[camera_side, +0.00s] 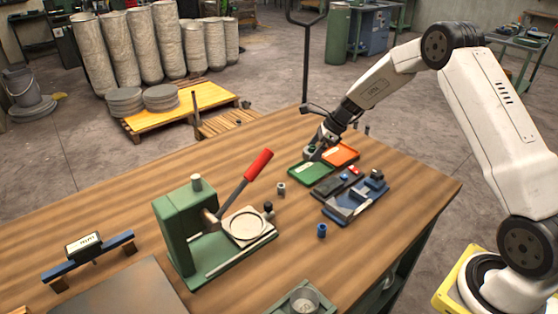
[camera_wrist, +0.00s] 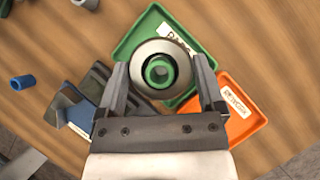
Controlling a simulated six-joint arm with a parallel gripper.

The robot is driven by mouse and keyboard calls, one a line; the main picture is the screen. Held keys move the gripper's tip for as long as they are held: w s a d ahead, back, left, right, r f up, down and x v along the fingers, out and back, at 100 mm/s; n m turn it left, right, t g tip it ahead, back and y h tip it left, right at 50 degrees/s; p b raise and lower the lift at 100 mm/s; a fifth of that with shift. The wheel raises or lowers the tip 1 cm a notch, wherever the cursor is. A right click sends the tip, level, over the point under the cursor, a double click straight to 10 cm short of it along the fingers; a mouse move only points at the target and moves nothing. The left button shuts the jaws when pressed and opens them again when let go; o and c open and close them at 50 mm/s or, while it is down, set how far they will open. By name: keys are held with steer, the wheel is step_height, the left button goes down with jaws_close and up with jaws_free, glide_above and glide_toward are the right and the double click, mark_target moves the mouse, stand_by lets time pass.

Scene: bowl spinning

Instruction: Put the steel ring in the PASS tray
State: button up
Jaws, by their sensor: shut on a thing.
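My gripper (camera_side: 313,151) is at the far edge of the green tray (camera_side: 309,173), low over it. I cannot tell whether the ring touches the tray floor.
An orange tray (camera_side: 343,154) adjoins the green one on the right. A blue fixture (camera_side: 352,208) stands in front of the trays. A green press (camera_side: 186,232) with a red-handled lever is to the left.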

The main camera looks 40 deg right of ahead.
mark_target(313, 172)
steer(key=shift+f, duration=2.2)
steer(key=shift+f, duration=0.3)
steer(key=o, duration=1.3)
steer(key=shift+r, duration=0.15)
steer(key=shift+r, duration=3.85)
